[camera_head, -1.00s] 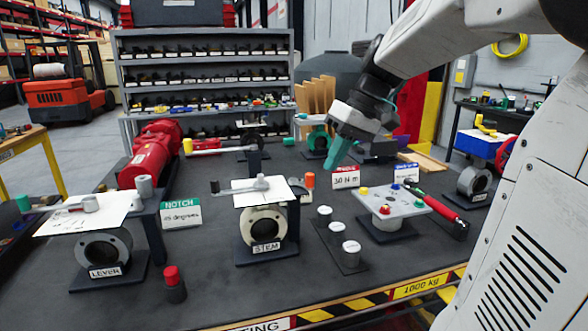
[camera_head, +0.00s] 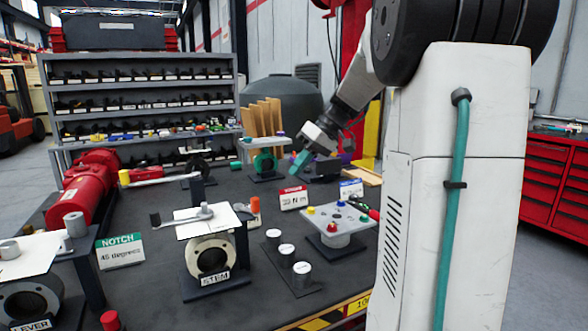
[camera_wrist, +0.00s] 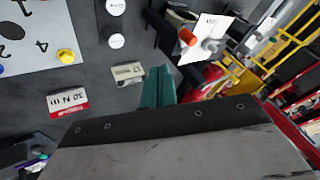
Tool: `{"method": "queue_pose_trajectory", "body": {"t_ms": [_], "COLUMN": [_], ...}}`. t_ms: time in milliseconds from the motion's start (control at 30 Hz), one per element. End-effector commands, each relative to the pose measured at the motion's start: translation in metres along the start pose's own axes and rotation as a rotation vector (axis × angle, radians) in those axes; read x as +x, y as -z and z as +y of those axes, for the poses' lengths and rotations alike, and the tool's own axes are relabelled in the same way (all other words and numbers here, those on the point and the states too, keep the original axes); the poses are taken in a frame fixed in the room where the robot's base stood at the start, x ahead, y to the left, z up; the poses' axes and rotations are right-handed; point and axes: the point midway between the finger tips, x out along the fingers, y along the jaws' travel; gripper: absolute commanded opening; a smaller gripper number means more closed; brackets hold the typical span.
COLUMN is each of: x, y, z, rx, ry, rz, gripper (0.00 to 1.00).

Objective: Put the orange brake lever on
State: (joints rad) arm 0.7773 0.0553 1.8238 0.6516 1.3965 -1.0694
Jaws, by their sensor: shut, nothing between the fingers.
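My gripper (camera_head: 300,162) is shut and empty, held above the back right of the dark bench. Its teal fingers also show closed in the wrist view (camera_wrist: 157,88). A small orange-topped piece (camera_head: 254,206) stands just right of the STEM valve (camera_head: 210,256); an orange cylinder end also shows in the wrist view (camera_wrist: 188,37). I cannot tell whether this is the brake lever. A grey lever with a dark end (camera_head: 182,215) lies over the white card on the STEM valve. The LEVER valve (camera_head: 30,302) is partly cut off at the lower left.
A NOTCH sign (camera_head: 120,251) stands between the valves. Three grey cylinders sit on a dark strip, beside a numbered plate (camera_head: 338,221) with coloured knobs. A red torque sign (camera_head: 293,197) stands behind them. A red cylinder assembly (camera_head: 88,185) lies at left; shelves (camera_head: 145,95) stand behind.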

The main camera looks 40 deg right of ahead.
Motion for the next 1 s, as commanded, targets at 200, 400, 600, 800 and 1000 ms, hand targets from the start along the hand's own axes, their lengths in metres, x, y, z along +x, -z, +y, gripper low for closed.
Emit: {"method": "queue_pose_trajectory", "body": {"t_ms": [200,400,600,800,1000], "x": [0.049,0.080,0.090,0.092,0.092], "y": [0.000,0.000,0.000,0.000,0.000], "z": [-0.001,-0.013,-0.032,-0.036,-0.036], "rx": [-0.001,-0.004,-0.001,0.000,0.000], "ry": [0.004,0.000,0.001,0.001,0.000], "rz": [-0.003,-0.001,0.000,0.000,0.000], "gripper": [0.00,0.00,0.00,0.00,0.00]}}
